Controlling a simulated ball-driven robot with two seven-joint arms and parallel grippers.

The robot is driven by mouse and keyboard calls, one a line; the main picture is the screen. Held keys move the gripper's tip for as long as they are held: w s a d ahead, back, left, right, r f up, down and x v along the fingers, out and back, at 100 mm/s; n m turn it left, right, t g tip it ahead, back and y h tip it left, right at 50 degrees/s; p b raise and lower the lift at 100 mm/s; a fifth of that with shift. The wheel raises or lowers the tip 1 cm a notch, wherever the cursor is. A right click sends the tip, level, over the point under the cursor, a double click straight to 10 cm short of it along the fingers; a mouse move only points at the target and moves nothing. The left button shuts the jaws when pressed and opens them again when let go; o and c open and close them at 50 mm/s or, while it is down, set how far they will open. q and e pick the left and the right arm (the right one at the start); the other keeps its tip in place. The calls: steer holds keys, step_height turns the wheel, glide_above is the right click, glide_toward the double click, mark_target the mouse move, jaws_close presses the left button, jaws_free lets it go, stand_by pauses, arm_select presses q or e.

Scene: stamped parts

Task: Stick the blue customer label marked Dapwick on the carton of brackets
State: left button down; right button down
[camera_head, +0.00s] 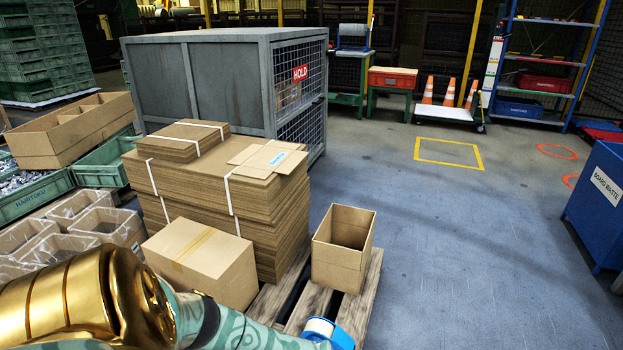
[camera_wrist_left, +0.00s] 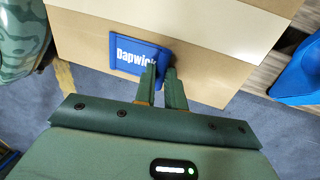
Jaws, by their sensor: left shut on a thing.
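The blue label with white "Dapwick" lettering (camera_wrist_left: 135,55) is in the left wrist view, up against a side face of a brown carton (camera_wrist_left: 215,80). I cannot tell whether it is stuck flat or just in front of the face. My left gripper (camera_wrist_left: 163,72) is shut on the label's right edge, its fingers covering the end of the name. In the head view a closed, taped carton (camera_head: 205,260) stands beside the cardboard stack; its contents are hidden. My left arm crosses below it, and the gripper and label do not show there. My right gripper is in neither view.
An open, empty-looking carton (camera_head: 342,250) stands on the wooden pallet (camera_head: 357,305), right of the flat cardboard stack (camera_head: 270,215). A blue and white object (camera_head: 328,332) is at the bottom edge. A blue board waste bin (camera_head: 600,200) is far right. The floor between is clear.

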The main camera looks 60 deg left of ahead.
arm_select(q)
steer(key=shift+f, duration=0.1)
stand_by(0.3)
steer(key=c, duration=1.4)
jaws_free()
steer(key=shift+w+a, duration=0.1)
